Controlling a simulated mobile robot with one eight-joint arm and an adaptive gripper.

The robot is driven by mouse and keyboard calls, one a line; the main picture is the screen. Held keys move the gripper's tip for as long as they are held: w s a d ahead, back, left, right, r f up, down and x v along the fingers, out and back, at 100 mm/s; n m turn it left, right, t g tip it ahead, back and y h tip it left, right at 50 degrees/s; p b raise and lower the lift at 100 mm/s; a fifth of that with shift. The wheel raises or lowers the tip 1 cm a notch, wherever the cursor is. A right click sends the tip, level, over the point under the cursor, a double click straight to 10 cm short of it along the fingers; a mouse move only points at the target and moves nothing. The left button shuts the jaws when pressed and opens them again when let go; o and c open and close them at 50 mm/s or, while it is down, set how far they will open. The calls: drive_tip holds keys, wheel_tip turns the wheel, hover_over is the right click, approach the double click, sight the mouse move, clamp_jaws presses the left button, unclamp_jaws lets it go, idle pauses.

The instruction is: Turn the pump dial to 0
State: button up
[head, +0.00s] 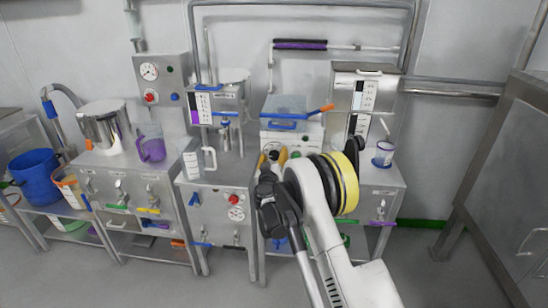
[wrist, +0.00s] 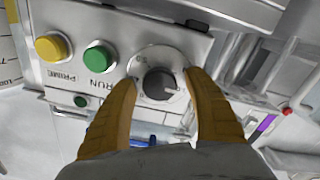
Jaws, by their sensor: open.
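The pump dial (wrist: 159,84) is a dark grey round knob on a pale round scale plate, on the pump's light panel. A pale mark shows at the knob's right side in the wrist view; the scale figures are too small to read surely. My gripper (wrist: 161,80) is open, with one tan finger on each side of the dial. I cannot tell whether either finger touches it. In the head view my gripper (head: 273,157) is in front of the pump (head: 290,127), and the dial is hidden there.
Beside the dial are a green RUN button (wrist: 99,57) and a yellow PRIME button (wrist: 53,46). Open floor lies in front of the benches.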

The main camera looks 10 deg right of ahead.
drive_tip(key=c, duration=1.2)
drive_tip(key=shift+n, duration=0.3)
drive_tip(key=n, duration=0.3)
drive_tip(key=shift+n, duration=1.9)
